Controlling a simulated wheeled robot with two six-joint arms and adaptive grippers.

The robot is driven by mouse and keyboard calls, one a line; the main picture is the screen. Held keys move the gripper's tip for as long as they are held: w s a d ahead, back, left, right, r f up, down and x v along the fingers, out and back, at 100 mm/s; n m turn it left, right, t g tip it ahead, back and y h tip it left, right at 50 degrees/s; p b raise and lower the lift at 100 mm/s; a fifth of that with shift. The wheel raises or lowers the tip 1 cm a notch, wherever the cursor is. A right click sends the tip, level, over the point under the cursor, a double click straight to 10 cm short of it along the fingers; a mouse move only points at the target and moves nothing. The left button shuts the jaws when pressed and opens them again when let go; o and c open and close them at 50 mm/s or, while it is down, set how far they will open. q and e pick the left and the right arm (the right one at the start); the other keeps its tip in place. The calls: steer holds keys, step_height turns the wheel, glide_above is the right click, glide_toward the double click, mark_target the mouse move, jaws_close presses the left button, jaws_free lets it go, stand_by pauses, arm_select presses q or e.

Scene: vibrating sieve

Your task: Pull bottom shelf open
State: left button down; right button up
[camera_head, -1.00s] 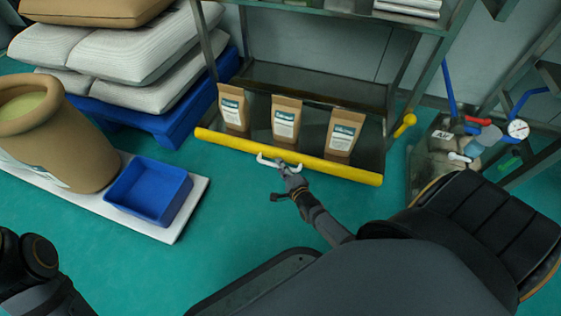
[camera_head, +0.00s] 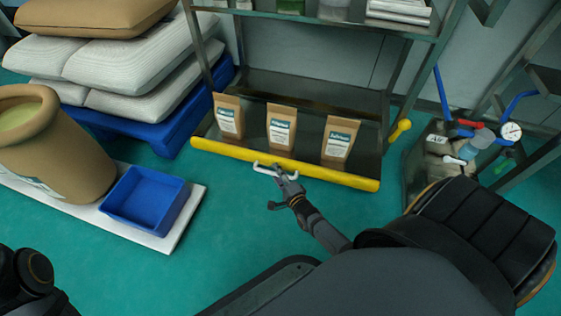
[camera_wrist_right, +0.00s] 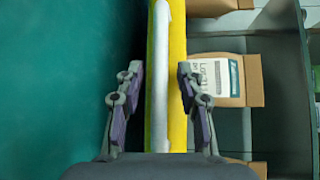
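The bottom shelf is a dark tray with a yellow front bar (camera_head: 340,178) and a white handle (camera_head: 262,164) at the bar's middle. My right gripper (camera_head: 276,189) is at this handle. In the right wrist view, the white handle (camera_wrist_right: 160,90) runs between the two spread fingers of my right gripper (camera_wrist_right: 160,95). Gaps show between the fingers and the handle. The right finger overlaps the edge of the yellow bar (camera_wrist_right: 178,50). A dark part of my left arm shows at the lower left, but its gripper is out of view.
Three brown bags (camera_head: 228,118) stand upright on the bottom shelf. A blue bin (camera_head: 148,199) sits on a white board left of the shelf, beside a large brown jar (camera_head: 55,150). Stacked sacks lie on a blue pallet (camera_head: 170,130). Green floor before the shelf is clear.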

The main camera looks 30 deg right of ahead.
steer(key=s+r, duration=0.1)
steer(key=s, duration=1)
steer(key=shift+s+a+r, duration=0.3)
steer(key=shift+a+r, duration=0.05)
